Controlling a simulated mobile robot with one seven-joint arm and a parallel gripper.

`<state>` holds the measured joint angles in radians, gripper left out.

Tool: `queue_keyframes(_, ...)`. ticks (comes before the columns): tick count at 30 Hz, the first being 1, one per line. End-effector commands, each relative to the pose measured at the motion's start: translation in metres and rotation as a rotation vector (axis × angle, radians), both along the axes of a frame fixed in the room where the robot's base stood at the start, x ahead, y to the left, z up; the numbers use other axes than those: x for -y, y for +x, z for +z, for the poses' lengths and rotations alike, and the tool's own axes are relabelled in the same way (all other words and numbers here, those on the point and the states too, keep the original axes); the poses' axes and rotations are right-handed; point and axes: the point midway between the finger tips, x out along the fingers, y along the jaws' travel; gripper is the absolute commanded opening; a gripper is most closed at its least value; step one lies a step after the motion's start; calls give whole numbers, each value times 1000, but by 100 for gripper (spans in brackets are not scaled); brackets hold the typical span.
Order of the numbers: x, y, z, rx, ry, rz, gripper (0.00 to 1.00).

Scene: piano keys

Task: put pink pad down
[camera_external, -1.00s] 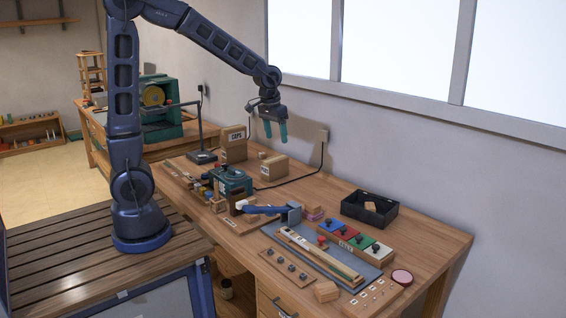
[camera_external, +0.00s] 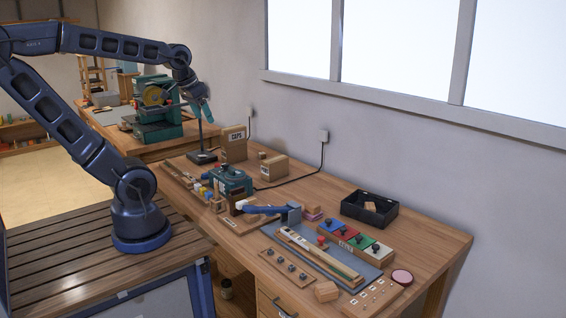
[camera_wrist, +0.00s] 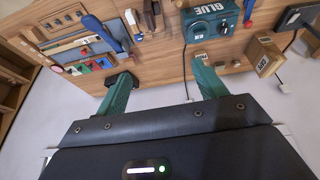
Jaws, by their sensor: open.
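My gripper (camera_external: 203,108) is raised at the left, above the back part of the workbench and well away from the pink things. Its teal fingers are apart with nothing between them; the wrist view also shows them spread and empty (camera_wrist: 163,74). A small pink-purple block (camera_external: 314,214) lies on the bench beside the blue-handled tool's head. A round pink disc (camera_external: 402,276) lies near the bench's front right corner. I cannot tell which of these two is the pad. Neither is near my fingers.
The workbench (camera_external: 440,243) holds a teal glue machine (camera_external: 232,180), cardboard boxes (camera_external: 274,166), a blue-handled tool (camera_external: 265,209), a black tray (camera_external: 369,209) and a row of coloured blocks (camera_external: 355,239). A lamp stand (camera_external: 202,156) and a green machine (camera_external: 157,112) stand near my gripper.

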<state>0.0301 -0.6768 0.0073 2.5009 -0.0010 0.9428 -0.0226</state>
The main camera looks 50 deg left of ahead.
Motion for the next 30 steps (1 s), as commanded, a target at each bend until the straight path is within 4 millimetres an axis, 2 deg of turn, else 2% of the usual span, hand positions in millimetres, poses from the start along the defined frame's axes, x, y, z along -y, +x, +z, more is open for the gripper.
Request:
queue_keyframes(3, -4, -17, -1, 18, 7, 4, 70)
queue_keyframes(7, -6, -25, -2, 25, 11, 4, 70)
queue_keyframes(30, -6, -26, -2, 26, 12, 4, 70)
